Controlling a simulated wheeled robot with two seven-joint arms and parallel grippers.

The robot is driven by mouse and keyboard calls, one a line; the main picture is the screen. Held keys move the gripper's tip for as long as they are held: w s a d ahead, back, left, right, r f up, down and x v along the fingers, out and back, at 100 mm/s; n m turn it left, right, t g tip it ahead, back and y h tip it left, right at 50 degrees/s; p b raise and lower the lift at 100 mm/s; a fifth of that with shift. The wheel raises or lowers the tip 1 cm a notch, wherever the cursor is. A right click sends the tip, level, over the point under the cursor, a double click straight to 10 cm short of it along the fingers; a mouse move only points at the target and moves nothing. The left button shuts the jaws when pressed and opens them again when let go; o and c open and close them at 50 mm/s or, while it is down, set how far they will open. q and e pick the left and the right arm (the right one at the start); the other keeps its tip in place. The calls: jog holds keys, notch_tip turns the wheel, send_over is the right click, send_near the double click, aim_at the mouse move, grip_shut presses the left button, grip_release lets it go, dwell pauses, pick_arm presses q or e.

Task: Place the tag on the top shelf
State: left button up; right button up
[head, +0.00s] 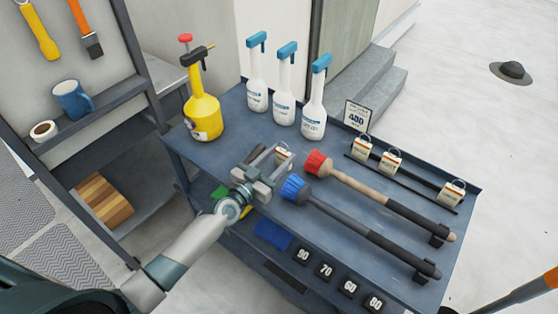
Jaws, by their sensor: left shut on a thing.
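My left gripper (272,160) is shut on a small pale tag (284,151) with a dark printed face. It is over the left-middle part of the blue-grey top shelf (235,125) of a cart. I cannot tell whether the tag touches the shelf. The gripper's fingers partly hide the tag. Similar tags, a first (362,147), a second (390,161) and a third (452,191), stand in a row along dark rails toward the back right of the shelf. My right gripper is not in view.
A yellow sprayer (203,115) and white bottles with blue tops (284,90) stand at the back. A red-headed brush (375,195) and a blue-headed brush (365,232) lie right of the gripper. A sign (356,116) stands near the back edge. Numbered black blocks (325,271) line the front.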

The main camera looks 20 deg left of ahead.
pick_arm(q)
jog(key=shift+f, duration=0.25)
jog(key=shift+f, duration=0.1)
jog(key=o, duration=1)
jog(key=shift+o, duration=0.2)
jog(key=b+v, duration=0.1)
jog(key=v, duration=1.1)
jog(key=shift+b, duration=0.35)
